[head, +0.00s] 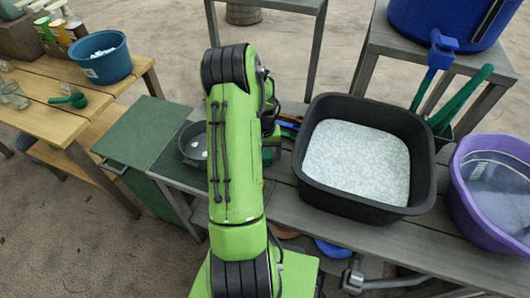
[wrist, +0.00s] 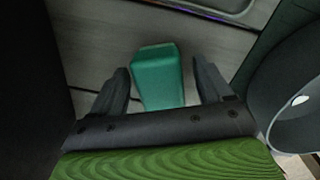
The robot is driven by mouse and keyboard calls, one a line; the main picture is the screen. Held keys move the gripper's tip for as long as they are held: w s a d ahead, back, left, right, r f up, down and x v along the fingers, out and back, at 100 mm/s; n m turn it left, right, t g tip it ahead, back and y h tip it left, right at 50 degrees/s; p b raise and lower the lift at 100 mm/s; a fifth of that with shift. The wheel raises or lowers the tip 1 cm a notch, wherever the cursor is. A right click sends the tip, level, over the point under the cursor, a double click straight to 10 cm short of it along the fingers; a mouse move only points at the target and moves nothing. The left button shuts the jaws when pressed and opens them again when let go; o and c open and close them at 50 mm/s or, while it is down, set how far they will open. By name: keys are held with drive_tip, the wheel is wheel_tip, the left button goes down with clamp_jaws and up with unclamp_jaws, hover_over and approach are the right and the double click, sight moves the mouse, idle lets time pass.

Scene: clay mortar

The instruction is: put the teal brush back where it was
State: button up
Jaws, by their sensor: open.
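A teal, block-shaped piece, which looks like the teal brush (wrist: 160,80), is between the two dark fingers of my gripper (wrist: 160,66) in the wrist view. The fingers are open, with a visible gap on each side of it. The brush lies over or on the grey plank surface; I cannot tell whether it touches it. Its lower part is hidden by the gripper's palm.
A grey bowl (head: 190,158) with white bits stands left of my arm, close to the gripper (wrist: 292,118). A black tub (head: 310,172) of white material and a purple basin (head: 470,225) stand to the right. Left are a green panel (head: 145,130) and a wooden table (head: 45,115).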

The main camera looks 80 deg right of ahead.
drive_tip(key=shift+r, duration=0.1)
wheel_tip(320, 180, up, 12)
drive_tip(key=p, duration=0.3)
drive_tip(key=shift+w+d, duration=0.15)
drive_tip(key=shift+w, duration=0.1)
drive_tip(key=shift+w+r, duration=0.1)
